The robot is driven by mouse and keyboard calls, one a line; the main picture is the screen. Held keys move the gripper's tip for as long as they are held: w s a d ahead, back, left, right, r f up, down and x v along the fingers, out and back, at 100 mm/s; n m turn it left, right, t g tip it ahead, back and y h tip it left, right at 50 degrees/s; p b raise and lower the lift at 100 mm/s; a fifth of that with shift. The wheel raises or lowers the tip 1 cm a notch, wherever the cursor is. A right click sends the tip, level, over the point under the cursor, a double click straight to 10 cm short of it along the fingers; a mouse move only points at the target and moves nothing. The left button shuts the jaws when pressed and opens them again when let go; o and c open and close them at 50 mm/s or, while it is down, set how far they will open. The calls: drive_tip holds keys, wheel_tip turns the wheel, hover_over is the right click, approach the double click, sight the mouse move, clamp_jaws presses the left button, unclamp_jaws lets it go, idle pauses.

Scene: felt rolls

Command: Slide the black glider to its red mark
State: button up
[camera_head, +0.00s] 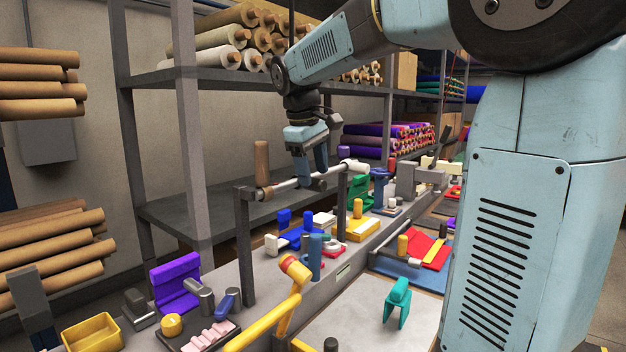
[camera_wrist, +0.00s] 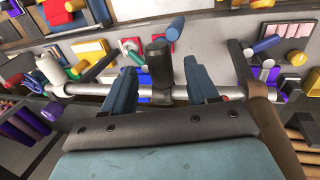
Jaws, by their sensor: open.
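The black glider (camera_wrist: 157,62) is a dark upright knob on a collar around a horizontal silver rail (camera_wrist: 90,89). My gripper (camera_wrist: 160,68) is open, with one blue finger on each side of the knob and a visible gap to each. In the head view, my gripper (camera_head: 309,178) points down at the middle of the rail (camera_head: 283,186), and its fingers mostly hide the glider (camera_head: 316,185). I cannot make out the red mark on the rail in either view.
Dark posts (camera_head: 245,245) hold the rail above a crowded bench. A brown cylinder (camera_head: 262,162) stands at the rail's left end and a white roll (camera_head: 352,166) is at its right. A yellow lever (camera_head: 290,300) rises in front. Shelves with felt rolls stand behind.

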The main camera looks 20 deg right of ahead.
sight(314, 185)
drive_tip(key=shift+x, duration=1.4)
clamp_jaws()
